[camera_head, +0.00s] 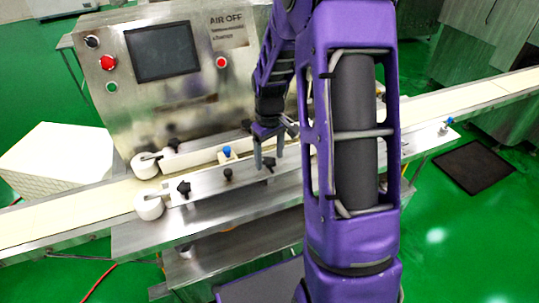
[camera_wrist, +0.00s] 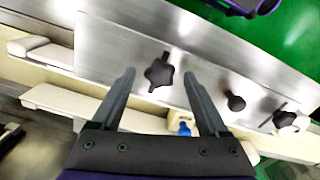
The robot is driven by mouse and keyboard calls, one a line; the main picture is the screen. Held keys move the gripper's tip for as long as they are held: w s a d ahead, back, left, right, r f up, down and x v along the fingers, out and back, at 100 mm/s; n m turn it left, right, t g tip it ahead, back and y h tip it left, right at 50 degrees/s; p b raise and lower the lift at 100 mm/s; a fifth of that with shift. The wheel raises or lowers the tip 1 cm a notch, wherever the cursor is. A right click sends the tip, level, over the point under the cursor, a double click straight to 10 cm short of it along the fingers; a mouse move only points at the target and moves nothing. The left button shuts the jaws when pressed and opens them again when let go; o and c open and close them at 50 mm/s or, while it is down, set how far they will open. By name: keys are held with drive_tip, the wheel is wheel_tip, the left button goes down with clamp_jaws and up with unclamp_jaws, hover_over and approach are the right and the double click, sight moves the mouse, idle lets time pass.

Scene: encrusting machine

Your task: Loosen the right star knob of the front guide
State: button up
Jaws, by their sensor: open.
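The front guide (camera_head: 215,192) is a long metal bar along the conveyor; it also shows in the wrist view (camera_wrist: 110,50). Its right star knob (camera_head: 269,166) is black and sits below my gripper's fingers. In the wrist view this star knob (camera_wrist: 159,74) appears between and beyond the two fingertips, with space on both sides. My gripper (camera_head: 268,162) is open and empty, pointing down at the guide; its two dark fingers also show in the wrist view (camera_wrist: 159,80). Whether the fingertips reach the knob's depth cannot be told.
A round black knob (camera_head: 227,175) and the left star knob (camera_head: 184,188) sit further left on the guide. A blue-topped fitting (camera_head: 227,152) stands behind it. The machine panel with a screen (camera_head: 163,51) rises at the back. The conveyor belt (camera_head: 40,222) runs both ways.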

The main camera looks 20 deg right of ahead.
sight(269, 160)
wheel_tip(269, 160, up, 17)
drive_tip(key=p, duration=0.1)
drive_tip(key=shift+r+p, duration=0.2)
drive_tip(key=shift+p, duration=0.15)
idle(0.5)
